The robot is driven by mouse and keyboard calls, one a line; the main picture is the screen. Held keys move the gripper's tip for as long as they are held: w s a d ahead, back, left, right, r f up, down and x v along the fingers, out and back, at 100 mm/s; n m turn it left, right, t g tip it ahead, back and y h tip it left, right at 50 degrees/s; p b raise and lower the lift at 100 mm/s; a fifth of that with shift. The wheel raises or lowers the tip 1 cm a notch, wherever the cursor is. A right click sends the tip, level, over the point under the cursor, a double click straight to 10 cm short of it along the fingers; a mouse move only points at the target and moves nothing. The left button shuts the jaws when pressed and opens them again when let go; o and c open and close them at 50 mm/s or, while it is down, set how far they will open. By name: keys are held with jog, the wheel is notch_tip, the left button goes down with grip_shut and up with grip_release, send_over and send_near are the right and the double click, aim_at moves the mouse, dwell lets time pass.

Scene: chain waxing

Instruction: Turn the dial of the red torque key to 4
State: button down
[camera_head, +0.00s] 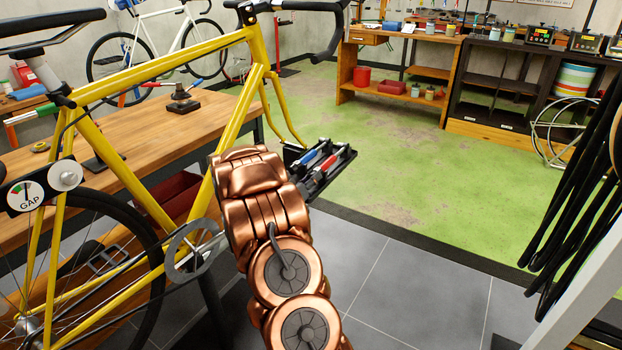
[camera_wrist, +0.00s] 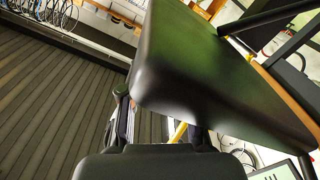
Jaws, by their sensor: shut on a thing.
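A dark tray (camera_head: 346,156) beyond the end of my arm holds a tool with a red handle (camera_head: 335,156) and one with a blue handle (camera_head: 312,158). The red one may be the red torque key; its dial and setting cannot be read. My arm hides my gripper in the head view. In the wrist view, the dark body of my gripper (camera_wrist: 160,160) lies along the bottom edge. A large dark block (camera_wrist: 215,75) fills the middle and hides much of what is ahead. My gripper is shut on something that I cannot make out.
A yellow bicycle (camera_head: 205,50) stands close on the left, by a wooden bench (camera_head: 130,140) with a small tool stand (camera_head: 183,98). Black cables (camera_head: 575,180) hang at the right. The green floor (camera_head: 400,140) behind the tray is clear.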

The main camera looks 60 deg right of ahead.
jog(key=shift+n+p, duration=0.4)
jog(key=shift+p, duration=0.5)
dwell(0.3)
jog(key=c, duration=0.8)
grip_release()
notch_tip(320, 180, up, 10)
